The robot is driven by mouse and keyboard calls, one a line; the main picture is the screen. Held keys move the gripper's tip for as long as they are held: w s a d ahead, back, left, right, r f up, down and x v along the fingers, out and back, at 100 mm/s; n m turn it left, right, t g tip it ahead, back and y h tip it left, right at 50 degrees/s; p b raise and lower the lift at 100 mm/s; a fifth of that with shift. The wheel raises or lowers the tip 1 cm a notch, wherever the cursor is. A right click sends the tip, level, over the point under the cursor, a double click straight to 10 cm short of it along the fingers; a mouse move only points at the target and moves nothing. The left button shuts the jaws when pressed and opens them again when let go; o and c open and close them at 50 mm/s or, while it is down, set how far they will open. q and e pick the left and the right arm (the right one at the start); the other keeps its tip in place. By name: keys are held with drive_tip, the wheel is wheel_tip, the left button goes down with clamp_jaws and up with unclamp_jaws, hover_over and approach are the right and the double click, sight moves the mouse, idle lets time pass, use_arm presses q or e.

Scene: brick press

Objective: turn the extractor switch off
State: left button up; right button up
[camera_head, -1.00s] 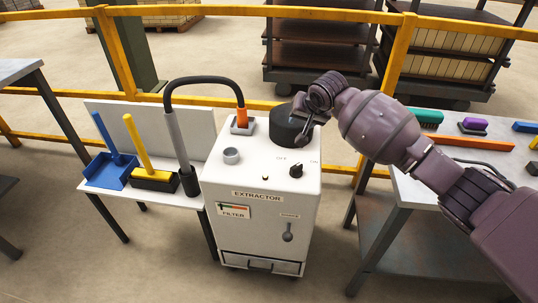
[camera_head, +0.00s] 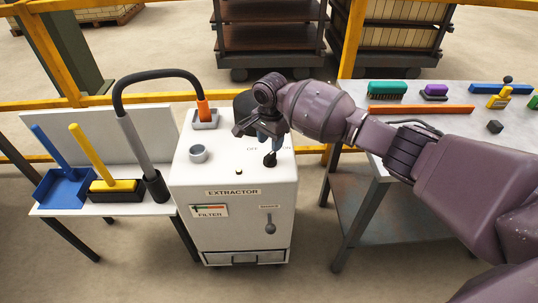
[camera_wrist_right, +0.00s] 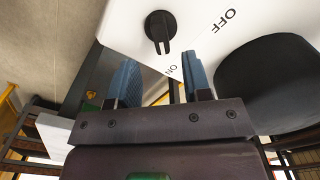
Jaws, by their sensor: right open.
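The white extractor (camera_head: 229,230) stands in the middle of the head view. Its black rotary switch (camera_head: 270,159) is on the top near the right edge, by OFF and ON labels. In the right wrist view the switch (camera_wrist_right: 160,30) has its bar pointing down, roughly toward the ON side. In the head view the gripper partly covers the labels. My left gripper is out of view.
A black hose (camera_head: 168,75) arches over the extractor's left side. A blue dustpan (camera_head: 62,187) and yellow brush (camera_head: 115,186) sit on the left table. The right table (camera_head: 449,122) holds brushes and small items. A yellow rail (camera_head: 351,45) runs behind.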

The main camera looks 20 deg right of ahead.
sight(270, 154)
wheel_tip(270, 154, down, 6)
drive_tip(key=shift+f+b, duration=0.1)
drive_tip(key=shift+b, duration=0.6)
drive_tip(key=shift+c, duration=0.4)
clamp_jaws()
